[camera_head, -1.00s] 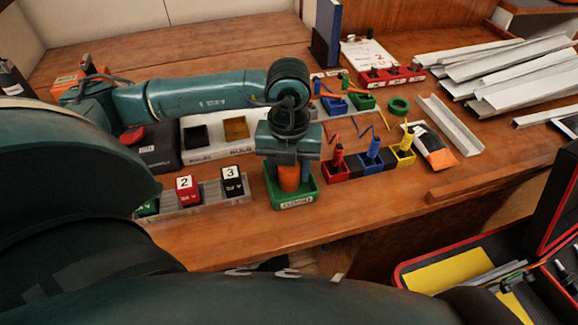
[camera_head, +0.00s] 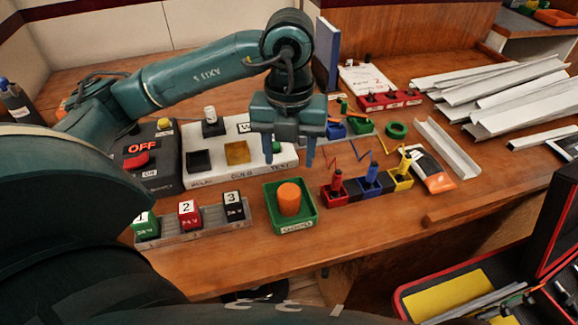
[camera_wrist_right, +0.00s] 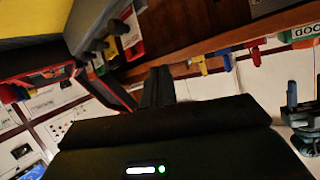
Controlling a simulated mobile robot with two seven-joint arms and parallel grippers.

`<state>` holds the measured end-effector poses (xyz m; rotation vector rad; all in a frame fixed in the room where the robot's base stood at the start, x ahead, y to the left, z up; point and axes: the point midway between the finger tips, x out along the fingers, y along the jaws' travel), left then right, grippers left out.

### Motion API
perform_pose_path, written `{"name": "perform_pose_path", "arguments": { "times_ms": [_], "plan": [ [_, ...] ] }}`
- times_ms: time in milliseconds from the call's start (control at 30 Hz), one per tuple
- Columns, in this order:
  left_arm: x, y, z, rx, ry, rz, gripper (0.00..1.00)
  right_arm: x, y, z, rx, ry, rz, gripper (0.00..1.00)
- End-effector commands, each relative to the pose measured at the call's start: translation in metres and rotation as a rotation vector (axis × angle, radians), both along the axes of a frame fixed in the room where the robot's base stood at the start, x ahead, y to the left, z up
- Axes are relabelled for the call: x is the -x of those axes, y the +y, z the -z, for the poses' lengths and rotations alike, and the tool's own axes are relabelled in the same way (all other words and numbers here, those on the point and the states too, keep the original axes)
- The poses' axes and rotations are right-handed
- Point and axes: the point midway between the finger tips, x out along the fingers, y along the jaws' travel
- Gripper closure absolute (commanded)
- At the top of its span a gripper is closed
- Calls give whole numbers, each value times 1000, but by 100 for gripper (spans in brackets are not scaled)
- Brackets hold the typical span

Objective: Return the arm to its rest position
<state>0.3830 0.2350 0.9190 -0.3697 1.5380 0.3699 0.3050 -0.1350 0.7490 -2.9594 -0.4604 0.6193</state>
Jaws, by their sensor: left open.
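My left gripper (camera_head: 288,158) is open and empty in the head view, raised above the bench behind the green tray (camera_head: 291,228). An orange cylinder (camera_head: 289,197) stands upright in that tray, apart from the fingers. My left arm reaches in from the left, its forearm raised over the bench. In the right wrist view, a dark part of my right gripper (camera_wrist_right: 158,88) shows; its fingers are too dark to read.
A grey rack (camera_head: 218,223) holds green, red and black numbered breakers. A white test box (camera_head: 212,172) and black switch box (camera_head: 150,178) stand behind. Red, blue and yellow holders (camera_head: 370,185) are right of the tray. Metal channels (camera_head: 510,90) lie farther right.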

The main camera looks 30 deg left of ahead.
Motion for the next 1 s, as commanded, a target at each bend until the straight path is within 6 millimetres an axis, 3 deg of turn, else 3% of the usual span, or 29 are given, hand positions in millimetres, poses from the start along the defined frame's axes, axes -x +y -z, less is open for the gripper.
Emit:
{"name": "perform_pose_path", "arguments": {
  "times_ms": [133, 733, 867, 1000],
  "plan": [
    [0, 0, -9, 1, 0, 1, 48, -2, 1, -1, -3, -3, -1, 100],
    [0, 0, -15, 0, 0, 0, 48, -2, 1, -5, -3, 1, 1, 100],
    [0, 0, -45, 1, 0, 0, 48, 0, 1, -25, 20, 21, -5, 100],
    [0, 0, -95, 0, 0, 0, 48, -2, 4, -41, 91, 75, -39, 100]
  ]
}}
